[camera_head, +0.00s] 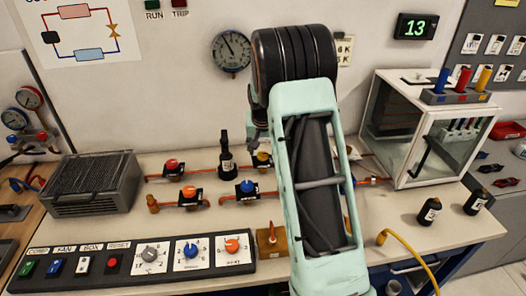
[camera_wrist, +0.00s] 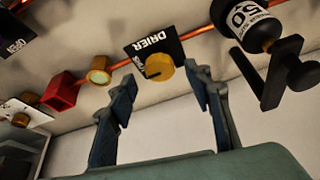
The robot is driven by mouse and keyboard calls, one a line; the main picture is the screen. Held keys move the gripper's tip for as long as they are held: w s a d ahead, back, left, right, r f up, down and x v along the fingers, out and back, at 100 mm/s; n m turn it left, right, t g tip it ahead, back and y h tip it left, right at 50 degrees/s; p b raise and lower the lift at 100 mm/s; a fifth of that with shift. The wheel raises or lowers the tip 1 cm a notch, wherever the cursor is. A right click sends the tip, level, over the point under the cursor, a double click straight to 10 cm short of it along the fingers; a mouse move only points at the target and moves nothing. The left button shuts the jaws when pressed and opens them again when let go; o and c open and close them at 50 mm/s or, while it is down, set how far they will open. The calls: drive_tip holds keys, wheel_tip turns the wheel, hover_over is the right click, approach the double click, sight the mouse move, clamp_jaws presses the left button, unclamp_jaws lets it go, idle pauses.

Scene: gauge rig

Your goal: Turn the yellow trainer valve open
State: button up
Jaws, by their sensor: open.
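The yellow trainer valve shows in the wrist view as a round yellow knob (camera_wrist: 160,67) on a black plate (camera_wrist: 148,48) marked DRIER, set on a copper pipe. In the head view the yellow valve (camera_head: 262,160) is partly hidden by my arm. My gripper (camera_wrist: 160,76) is open in the wrist view, one finger on either side of the knob's lower part in the picture. The fingers are empty, and I cannot tell whether they touch the knob. The direction the knob points is unclear.
Red (camera_head: 172,166) and blue (camera_head: 248,188) valves are nearby. A glass cabinet (camera_head: 432,150) stands right.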

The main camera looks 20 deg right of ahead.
drive_tip(key=shift+x, duration=1.15)
drive_tip(key=shift+c, duration=0.5)
drive_tip(key=c, duration=1)
